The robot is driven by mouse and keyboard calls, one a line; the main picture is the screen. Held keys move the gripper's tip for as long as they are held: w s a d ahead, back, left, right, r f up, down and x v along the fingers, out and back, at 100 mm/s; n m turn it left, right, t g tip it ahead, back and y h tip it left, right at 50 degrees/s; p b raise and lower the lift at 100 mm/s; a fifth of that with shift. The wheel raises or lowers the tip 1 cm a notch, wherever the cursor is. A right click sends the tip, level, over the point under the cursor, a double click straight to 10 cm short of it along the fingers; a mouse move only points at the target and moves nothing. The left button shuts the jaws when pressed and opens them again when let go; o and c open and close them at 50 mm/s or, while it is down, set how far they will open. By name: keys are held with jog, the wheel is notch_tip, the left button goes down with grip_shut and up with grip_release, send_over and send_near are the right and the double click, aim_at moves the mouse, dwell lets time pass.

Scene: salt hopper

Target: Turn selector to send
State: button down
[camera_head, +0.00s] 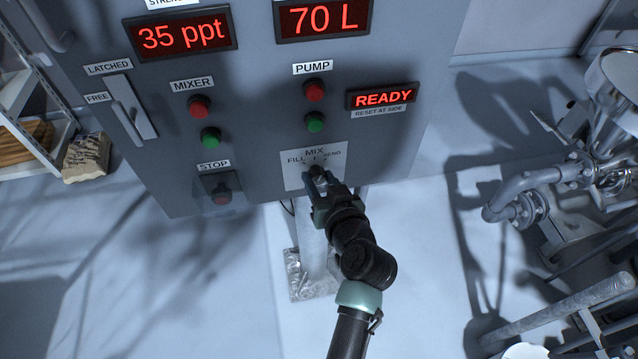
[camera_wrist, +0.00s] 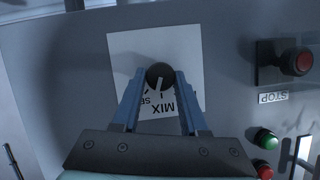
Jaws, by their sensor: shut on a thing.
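The selector is a dark round knob (camera_wrist: 159,76) on a white plate (camera_head: 299,169) low on the grey panel. The plate reads FILL at left, MIX at top and SEND at right. In the wrist view the plate (camera_wrist: 122,48) appears upside down. My gripper (camera_wrist: 160,82) has one blue finger on each side of the knob and is shut on it. A light pointer line on the knob runs toward the MIX lettering, leaning slightly to the SEND side; its exact setting is unclear. In the head view my gripper (camera_head: 322,183) partly covers the knob and plate.
Above the plate are the PUMP red button (camera_head: 314,90) and green button (camera_head: 315,122), with a READY display (camera_head: 382,96) beside them. A STOP button (camera_head: 221,195) is to the left. Pipes (camera_head: 520,198) stand at right. The floor below is mostly clear.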

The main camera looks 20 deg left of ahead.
jog(key=m+y+b, duration=0.1)
jog(key=m+g+y+b, duration=0.1)
jog(key=m, duration=0.1)
jog(key=shift+w+d+f+b, duration=0.1)
jog(key=shift+d+f+b, duration=0.05)
jog(key=shift+b, duration=0.25)
jog(key=shift+m, duration=0.3)
jog(key=shift+c, duration=2.2)
grip_release()
jog(key=b+v, duration=0.1)
jog(key=v, duration=1.2)
jog(key=shift+f, duration=0.1)
